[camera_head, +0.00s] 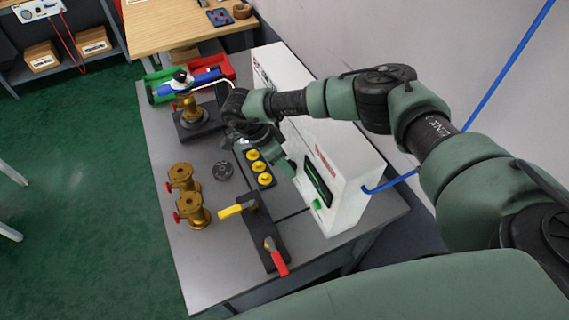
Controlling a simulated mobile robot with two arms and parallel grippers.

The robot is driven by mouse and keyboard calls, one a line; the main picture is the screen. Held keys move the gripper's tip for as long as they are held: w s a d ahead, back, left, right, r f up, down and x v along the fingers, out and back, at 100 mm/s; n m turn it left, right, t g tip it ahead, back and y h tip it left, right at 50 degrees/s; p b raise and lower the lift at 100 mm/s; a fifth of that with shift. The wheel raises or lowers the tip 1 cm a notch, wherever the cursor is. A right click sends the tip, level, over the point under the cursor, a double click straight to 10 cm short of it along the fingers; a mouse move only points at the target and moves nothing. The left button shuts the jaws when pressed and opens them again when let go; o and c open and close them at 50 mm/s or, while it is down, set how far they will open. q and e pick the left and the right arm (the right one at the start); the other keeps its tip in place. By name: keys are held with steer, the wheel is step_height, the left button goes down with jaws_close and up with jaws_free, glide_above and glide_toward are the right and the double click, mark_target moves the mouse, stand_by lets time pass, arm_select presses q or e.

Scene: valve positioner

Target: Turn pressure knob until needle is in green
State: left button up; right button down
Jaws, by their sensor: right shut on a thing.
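My right arm reaches in from the right over the grey bench. Its hand bends down in front of the long white cabinet (345,165), and my right gripper (284,164) is low against the cabinet's front. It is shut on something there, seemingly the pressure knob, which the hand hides. The gauge needle and its green band cannot be made out. A dark display (318,184) is on the cabinet front, with a small green part (316,204) below it. My left gripper is not in view.
The grey bench (225,268) holds a black strip with yellow buttons (258,167), a yellow lever (237,209), a red lever (276,257), brass valves (192,209), a black round knob (223,170) and a brass positioner stand (190,108). Red and green bins stand behind.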

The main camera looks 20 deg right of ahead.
steer(key=shift+s+t, duration=0.1)
steer(key=shift+t, duration=0.8)
steer(key=shift+s+t, duration=0.1)
steer(key=shift+t, duration=0.5)
steer(key=shift+s+f+m+t+b, duration=0.15)
steer(key=shift+m+t+b, duration=0.25)
steer(key=shift+t+b, duration=1.15)
steer(key=shift+t, duration=0.05)
steer(key=c, duration=0.9)
jaws_free()
steer(key=shift+r, duration=0.25)
